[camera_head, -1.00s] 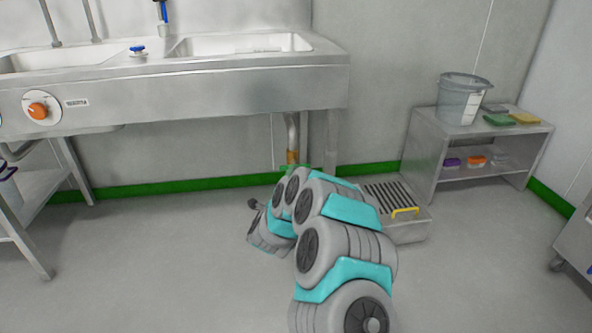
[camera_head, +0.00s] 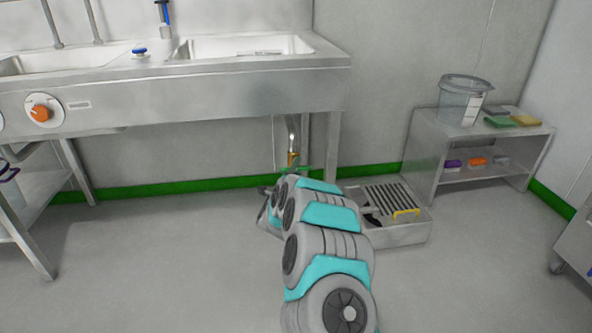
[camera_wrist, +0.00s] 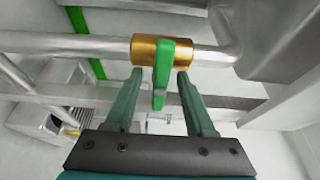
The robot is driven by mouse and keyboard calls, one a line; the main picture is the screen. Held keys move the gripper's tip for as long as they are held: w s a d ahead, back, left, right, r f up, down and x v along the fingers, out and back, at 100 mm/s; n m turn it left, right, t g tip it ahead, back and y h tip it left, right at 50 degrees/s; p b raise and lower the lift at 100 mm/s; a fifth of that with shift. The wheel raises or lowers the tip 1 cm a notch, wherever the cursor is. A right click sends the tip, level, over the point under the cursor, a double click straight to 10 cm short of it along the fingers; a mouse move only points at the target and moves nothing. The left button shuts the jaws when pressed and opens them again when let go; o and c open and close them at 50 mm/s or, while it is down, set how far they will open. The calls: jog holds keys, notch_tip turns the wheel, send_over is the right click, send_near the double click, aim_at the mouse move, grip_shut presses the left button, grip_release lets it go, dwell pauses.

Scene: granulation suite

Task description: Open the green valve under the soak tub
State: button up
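The green valve lever (camera_wrist: 160,88) hangs from a brass valve body (camera_wrist: 148,50) on a metal pipe in the wrist view. In the head view the brass body (camera_head: 293,158) shows on the pipe below the right basin of the soak tub (camera_head: 200,92); my arm is just in front of it. My gripper (camera_wrist: 160,74) is open. Its two green fingers stand on either side of the lever, with a visible gap on each side. The lever lies between the fingertips in the picture; how deep it sits is hard to tell. The head view does not show the fingers clearly.
A low metal box with a slotted grate (camera_head: 395,195) and yellow handle stands on the floor right of my arm. A steel shelf (camera_head: 425,150) with a clear bucket (camera_head: 463,100) is further right. A tub leg (camera_head: 332,148) stands close right of the pipe. Floor at left is open.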

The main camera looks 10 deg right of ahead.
grip_shut()
dwell(0.3)
jog(key=shift+f+b, duration=0.15)
jog(key=shift+b, duration=0.15)
jog(key=n+t+b, duration=0.1)
jog(key=n, duration=0.2)
jog(key=shift+f+b, duration=0.2)
jog(key=shift+b, duration=0.2)
jog(key=n+t, duration=0.1)
jog(key=n, duration=0.1)
jog(key=n+t+b, duration=0.1)
jog(key=n, duration=0.2)
jog(key=shift+d+r+y, duration=0.1)
jog(key=shift+r+y, duration=0.05)
jog(key=shift+y, duration=0.15)
jog(key=n+t+y, duration=0.1)
jog(key=n, duration=0.2)
jog(key=n+t+y+b, duration=0.1)
jog(key=n, duration=0.3)
jog(key=shift+y, duration=0.3)
jog(key=n+y, duration=0.2)
jog(key=n, duration=0.1)
jog(key=n+y, duration=0.1)
jog(key=n, duration=0.3)
jog(key=shift+r+t+y+b, duration=0.1)
jog(key=shift+t+y+b, duration=0.2)
jog(key=shift+t+y, duration=0.1)
jog(key=shift+n, duration=0.3)
